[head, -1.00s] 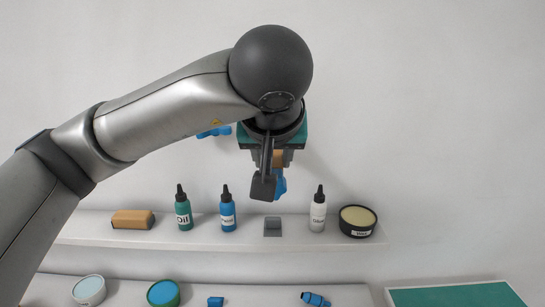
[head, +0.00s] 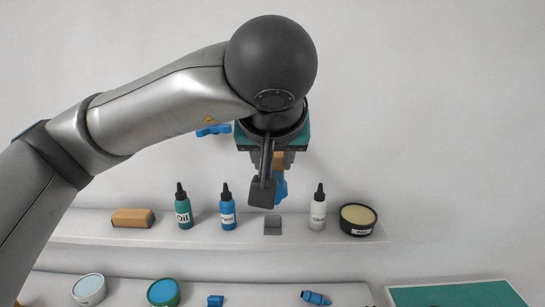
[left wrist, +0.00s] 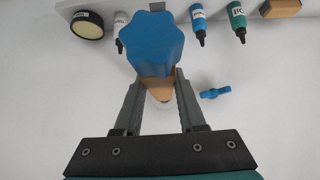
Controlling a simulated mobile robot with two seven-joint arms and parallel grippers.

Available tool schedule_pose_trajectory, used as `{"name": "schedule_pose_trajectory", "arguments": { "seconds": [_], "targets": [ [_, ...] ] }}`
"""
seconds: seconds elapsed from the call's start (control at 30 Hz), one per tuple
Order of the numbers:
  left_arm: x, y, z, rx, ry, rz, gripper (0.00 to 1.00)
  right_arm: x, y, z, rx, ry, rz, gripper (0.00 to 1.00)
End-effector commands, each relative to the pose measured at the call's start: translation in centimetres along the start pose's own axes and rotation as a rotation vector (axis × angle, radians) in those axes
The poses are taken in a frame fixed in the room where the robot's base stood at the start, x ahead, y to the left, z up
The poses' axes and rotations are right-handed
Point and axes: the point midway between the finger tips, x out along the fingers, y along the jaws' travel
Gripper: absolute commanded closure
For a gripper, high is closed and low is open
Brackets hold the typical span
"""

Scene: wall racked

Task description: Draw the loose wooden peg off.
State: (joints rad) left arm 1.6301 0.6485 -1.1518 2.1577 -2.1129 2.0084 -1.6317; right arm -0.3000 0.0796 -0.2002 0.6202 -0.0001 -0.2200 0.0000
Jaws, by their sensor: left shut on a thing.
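A light brown wooden peg (left wrist: 155,88) sits between the two fingers of my left gripper (left wrist: 155,100) in the left wrist view. The fingers are shut on it. A blue lobed piece (left wrist: 152,42) is at the peg and covers part of it. Whether the peg touches the wall is hidden. My right gripper is not in view.
A small blue fitting (head: 213,130) is on the white wall at left. Below, a shelf (head: 100,234) holds a wooden block (head: 132,218), green, blue and white bottles, a grey block (head: 272,225) and a round tin (head: 357,219). The wall to the right is clear.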

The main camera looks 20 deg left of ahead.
Motion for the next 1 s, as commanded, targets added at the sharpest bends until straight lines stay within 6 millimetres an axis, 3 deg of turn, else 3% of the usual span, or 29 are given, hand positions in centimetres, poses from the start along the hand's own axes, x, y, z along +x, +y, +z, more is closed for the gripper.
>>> {"name": "schedule_pose_trajectory", "arguments": {
  "seconds": [1.0],
  "targets": [
    [-1.03, -0.03, 0.63, -0.001, 0.003, 0.0, 1.0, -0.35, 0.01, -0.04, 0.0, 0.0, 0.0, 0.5]
  ]
}}
